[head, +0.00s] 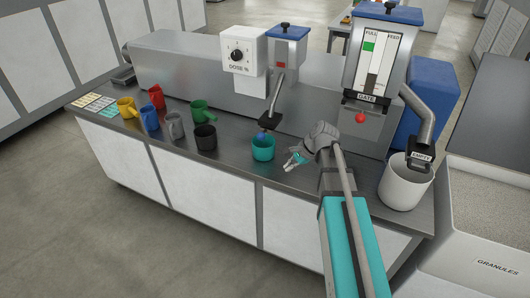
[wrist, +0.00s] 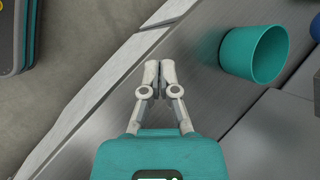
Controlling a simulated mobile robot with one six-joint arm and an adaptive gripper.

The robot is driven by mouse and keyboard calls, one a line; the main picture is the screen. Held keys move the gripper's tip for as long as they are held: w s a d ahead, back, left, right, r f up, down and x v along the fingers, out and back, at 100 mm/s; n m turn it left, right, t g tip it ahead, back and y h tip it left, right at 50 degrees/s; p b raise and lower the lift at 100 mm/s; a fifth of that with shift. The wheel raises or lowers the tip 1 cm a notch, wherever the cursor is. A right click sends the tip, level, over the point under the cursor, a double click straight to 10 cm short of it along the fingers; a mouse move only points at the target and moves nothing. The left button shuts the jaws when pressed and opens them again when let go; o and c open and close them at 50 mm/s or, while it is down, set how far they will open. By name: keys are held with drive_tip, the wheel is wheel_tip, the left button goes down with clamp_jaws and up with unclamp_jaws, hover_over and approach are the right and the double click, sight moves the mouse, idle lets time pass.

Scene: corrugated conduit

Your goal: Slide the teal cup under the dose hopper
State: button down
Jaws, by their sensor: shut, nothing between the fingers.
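The teal cup (head: 263,149) stands on the metal counter, just in front of and below the dark spout end (head: 270,121) of the dose hopper (head: 287,50). I cannot tell whether it is centred under the spout. A small blue thing (head: 261,136) shows at the cup's back rim; what it is I cannot tell. My gripper (head: 294,161) is shut and empty, low over the counter to the right of the cup, apart from it. In the wrist view the fingertips (wrist: 160,68) are together, and the cup (wrist: 252,54) is to their right with its opening visible.
Several coloured mugs, including a black one (head: 205,138) and a green one (head: 199,112), stand left of the cup. The gate hopper (head: 382,55) with a red knob and a white bucket (head: 403,186) stand at right. The counter's front edge (wrist: 90,85) runs close to my gripper.

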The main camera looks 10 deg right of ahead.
sight(263, 151)
drive_tip(key=w+d+m+t+y+b, duration=0.2)
drive_tip(key=w+d+m+y+b, duration=0.1)
drive_tip(key=w+m, duration=0.6)
drive_tip(key=shift+w+d+f+m+t+y+b, duration=0.3)
drive_tip(key=shift+w+d+f+y+b, duration=0.25)
drive_tip(key=shift+b, duration=0.5)
drive_tip(key=shift+s+a+r, duration=0.1)
drive_tip(key=shift+w+a+f+b, duration=0.25)
drive_tip(key=shift+w+a, duration=0.55)
drive_tip(key=shift+a, duration=0.95)
drive_tip(key=shift+w+a+f+b, duration=0.3)
drive_tip(key=shift+w+a, duration=0.45)
drive_tip(key=shift+a, duration=1.05)
drive_tip(key=shift+w+a+f+b, duration=0.25)
drive_tip(key=shift+w+a, duration=0.55)
drive_tip(key=shift+a, duration=0.95)
drive_tip(key=shift+s+h, duration=0.2)
drive_tip(key=shift+h, duration=0.05)
